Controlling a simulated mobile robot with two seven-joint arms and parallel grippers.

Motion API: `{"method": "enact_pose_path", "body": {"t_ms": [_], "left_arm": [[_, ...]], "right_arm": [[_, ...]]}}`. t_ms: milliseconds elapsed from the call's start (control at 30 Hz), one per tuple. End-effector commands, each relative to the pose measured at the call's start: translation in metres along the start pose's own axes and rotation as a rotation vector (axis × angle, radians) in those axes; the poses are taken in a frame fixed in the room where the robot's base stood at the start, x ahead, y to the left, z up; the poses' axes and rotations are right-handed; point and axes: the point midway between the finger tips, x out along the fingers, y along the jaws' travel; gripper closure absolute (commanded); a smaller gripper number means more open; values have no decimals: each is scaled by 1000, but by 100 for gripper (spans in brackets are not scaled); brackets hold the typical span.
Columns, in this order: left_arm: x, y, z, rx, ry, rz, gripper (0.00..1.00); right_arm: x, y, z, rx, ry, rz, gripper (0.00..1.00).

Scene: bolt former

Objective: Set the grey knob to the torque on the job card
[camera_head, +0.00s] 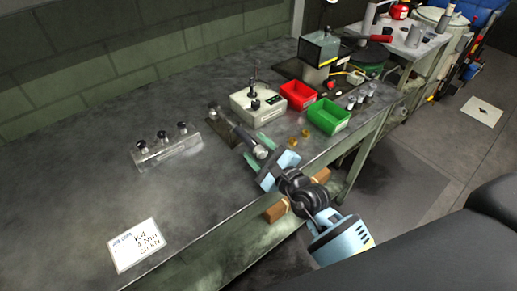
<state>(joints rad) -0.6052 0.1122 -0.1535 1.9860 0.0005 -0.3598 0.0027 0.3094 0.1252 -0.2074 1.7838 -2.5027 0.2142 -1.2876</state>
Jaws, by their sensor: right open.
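The job card (136,244) lies flat at the lower left of the bench and reads "K4", "4 Nm" and what looks like "80 kN". A dark tool (241,134) rests on a small dark stand (219,126) near the middle of the bench. Its near end carries a grey knob (260,152). My right gripper (258,149) is open, with its teal fingertips on either side of the knob end. I cannot tell whether they touch it. Any scale on the knob is too small to read. My left gripper is out of view.
A metal rack (166,151) with several black-topped pieces stands to the left. Behind are a pale control box (257,105), a red bin (298,96), a green bin (328,116) and a press (319,50).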

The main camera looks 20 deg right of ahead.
Motion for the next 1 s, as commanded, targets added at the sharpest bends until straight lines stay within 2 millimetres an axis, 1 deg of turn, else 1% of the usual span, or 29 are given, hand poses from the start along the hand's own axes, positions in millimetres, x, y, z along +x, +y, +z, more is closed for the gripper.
{"method": "enact_pose_path", "body": {"t_ms": [200, 233, 567, 833, 1000], "left_arm": [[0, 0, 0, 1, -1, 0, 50], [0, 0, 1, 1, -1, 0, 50], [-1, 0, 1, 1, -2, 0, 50], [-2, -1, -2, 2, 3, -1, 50], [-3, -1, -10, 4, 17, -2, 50]], "right_arm": [[0, 0, 0, 0, 0, 0, 50], [0, 0, 0, 0, 0, 0, 52], [0, 0, 0, 0, 0, 0, 95], [0, -1, 0, 27, 0, 0, 95], [0, -1, 1, 101, 0, 0, 95]]}}
